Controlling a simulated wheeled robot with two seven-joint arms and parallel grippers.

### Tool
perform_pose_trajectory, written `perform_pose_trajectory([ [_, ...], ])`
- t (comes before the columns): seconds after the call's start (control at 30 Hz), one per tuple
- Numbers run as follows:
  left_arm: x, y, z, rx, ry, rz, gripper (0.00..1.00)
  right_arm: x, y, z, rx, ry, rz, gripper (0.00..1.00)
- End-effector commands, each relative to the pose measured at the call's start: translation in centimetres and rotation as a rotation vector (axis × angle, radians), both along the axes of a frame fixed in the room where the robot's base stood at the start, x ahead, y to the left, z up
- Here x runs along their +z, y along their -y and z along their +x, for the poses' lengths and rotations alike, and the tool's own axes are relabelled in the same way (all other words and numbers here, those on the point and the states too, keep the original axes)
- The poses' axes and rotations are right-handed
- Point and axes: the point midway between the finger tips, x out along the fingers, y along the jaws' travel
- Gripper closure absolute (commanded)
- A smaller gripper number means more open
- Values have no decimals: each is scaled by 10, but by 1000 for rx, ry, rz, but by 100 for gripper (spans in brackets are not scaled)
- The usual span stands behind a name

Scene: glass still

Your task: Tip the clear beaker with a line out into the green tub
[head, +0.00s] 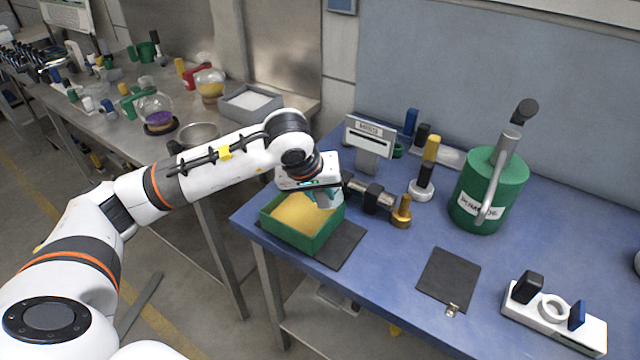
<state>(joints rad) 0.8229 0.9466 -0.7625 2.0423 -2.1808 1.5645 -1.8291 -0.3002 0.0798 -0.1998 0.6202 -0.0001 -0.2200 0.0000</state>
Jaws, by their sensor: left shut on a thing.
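The green tub (318,242) stands on a dark mat at the left end of the blue table, with yellow material inside. My left gripper (322,194) is over the tub's back right part, pointing down. It is shut on a small, clear, pale teal thing (328,202), which looks like the beaker. The gripper hides much of it, so its line, its contents and its exact tilt cannot be made out. My right gripper is not in view.
Right of the tub are a dark cylindrical device (371,197) and a brass piece (401,212). A grey sign stand (369,140) is behind. A large green canister (488,190) stands further right. A dark flat mat (448,279) lies bare at the front.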

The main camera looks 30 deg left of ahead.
Motion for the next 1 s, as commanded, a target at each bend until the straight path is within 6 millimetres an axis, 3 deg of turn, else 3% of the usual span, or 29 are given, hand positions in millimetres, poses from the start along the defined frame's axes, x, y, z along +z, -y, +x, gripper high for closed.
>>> perform_pose_trajectory([
  [0.6,-3,1,1,0,-97,214,100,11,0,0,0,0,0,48],
  [0.83,-4,1,0,-3,-100,217,100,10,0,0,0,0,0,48],
  [1.0,-3,29,-19,-162,-85,222,100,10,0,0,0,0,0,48],
])
